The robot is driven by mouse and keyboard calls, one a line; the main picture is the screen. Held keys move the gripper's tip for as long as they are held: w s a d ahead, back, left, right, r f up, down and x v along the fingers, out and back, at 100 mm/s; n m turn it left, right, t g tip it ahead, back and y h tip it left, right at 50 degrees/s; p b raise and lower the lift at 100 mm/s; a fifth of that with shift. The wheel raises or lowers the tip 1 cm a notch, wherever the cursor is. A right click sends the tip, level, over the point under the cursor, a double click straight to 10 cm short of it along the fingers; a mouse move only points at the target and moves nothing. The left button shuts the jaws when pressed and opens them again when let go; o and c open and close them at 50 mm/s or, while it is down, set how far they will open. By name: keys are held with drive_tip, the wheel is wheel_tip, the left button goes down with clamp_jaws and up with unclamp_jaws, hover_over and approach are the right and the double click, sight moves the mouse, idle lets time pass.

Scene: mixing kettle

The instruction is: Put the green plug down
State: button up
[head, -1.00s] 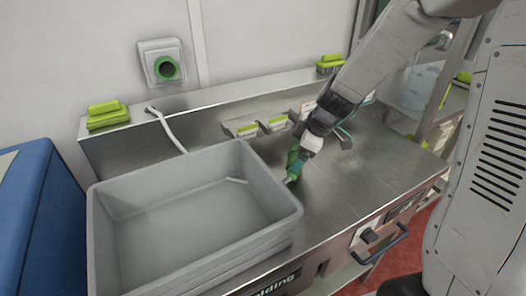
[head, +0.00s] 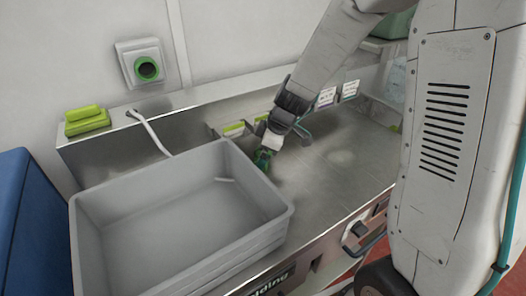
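The green plug (head: 263,157) is at the end of my arm in the head view, just behind the right rear side of the grey tub (head: 88,240). My gripper (head: 264,162) points down and appears shut on the plug, low over the steel worktop (head: 330,180). The plug's lower end is small and dark, so I cannot tell whether it touches the worktop.
The grey tub fills the left of the worktop. A green brush (head: 87,121) lies on the back ledge, near a white hose (head: 150,130). Small green-topped items (head: 234,129) stand behind my gripper. The worktop to the right is clear.

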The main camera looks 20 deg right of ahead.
drive_tip(key=shift+r, duration=0.15)
drive_tip(key=v, duration=1.1)
drive_tip(key=s+r+m+h, duration=0.1)
drive_tip(key=s+m, duration=0.3)
drive_tip(key=s, duration=0.4)
drive_tip(key=s+r+m+g+h, duration=0.1)
drive_tip(key=s+r+m, duration=0.2)
drive_tip(key=s, duration=0.6)
drive_tip(key=s+r+m+h, duration=0.1)
drive_tip(key=s+r+m, duration=0.2)
drive_tip(key=s, duration=0.6)
drive_tip(key=shift+d+m+g+h, duration=0.3)
drive_tip(key=shift+d+m, duration=0.15)
drive_tip(key=shift+m, duration=0.45)
